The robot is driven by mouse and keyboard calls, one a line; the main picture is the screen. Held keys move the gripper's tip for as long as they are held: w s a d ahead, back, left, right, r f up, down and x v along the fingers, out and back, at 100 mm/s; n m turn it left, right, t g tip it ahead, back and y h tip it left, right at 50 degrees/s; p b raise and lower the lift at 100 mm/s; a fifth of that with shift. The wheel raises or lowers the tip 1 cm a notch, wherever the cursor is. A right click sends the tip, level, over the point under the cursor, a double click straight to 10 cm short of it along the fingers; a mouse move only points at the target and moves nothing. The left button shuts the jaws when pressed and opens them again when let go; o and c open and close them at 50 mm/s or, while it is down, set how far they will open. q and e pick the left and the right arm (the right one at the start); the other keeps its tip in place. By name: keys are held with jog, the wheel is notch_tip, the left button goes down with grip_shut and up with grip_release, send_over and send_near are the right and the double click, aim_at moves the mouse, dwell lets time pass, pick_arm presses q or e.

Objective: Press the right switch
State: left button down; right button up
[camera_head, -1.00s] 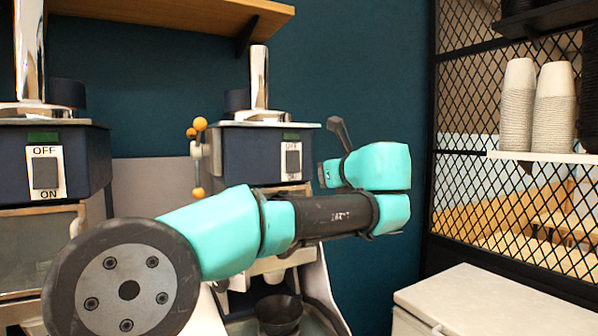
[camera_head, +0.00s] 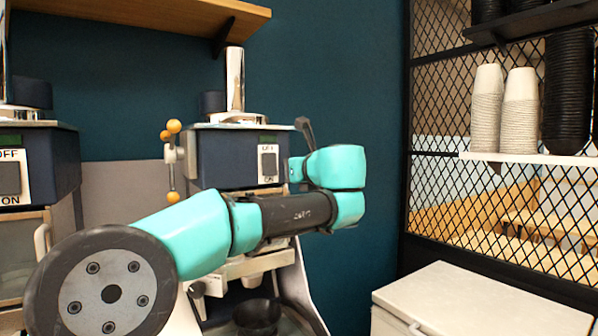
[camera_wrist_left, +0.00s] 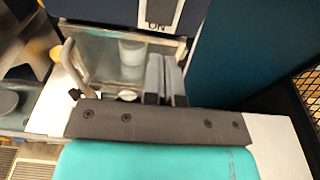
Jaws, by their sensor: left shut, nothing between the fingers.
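The right switch (camera_head: 268,163) is a grey rocker on a white plate on the front of the right dark-blue machine (camera_head: 225,158), with lettering above it and ON below. In the left wrist view the lower part of the switch (camera_wrist_left: 161,10) shows at the top edge, above ON. My right gripper is not in view.
A left machine has its own OFF/ON switch (camera_head: 8,178). A lever with orange knobs (camera_head: 173,160) stands left of the right machine. A dark cup (camera_head: 257,316) sits below it. A white chest (camera_head: 480,305) and a mesh partition (camera_head: 435,110) with stacked cups (camera_head: 487,108) are right.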

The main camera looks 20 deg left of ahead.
aim_at(272, 173)
pick_arm(q)
jog(key=x, duration=0.9)
jog(key=shift+a, duration=0.1)
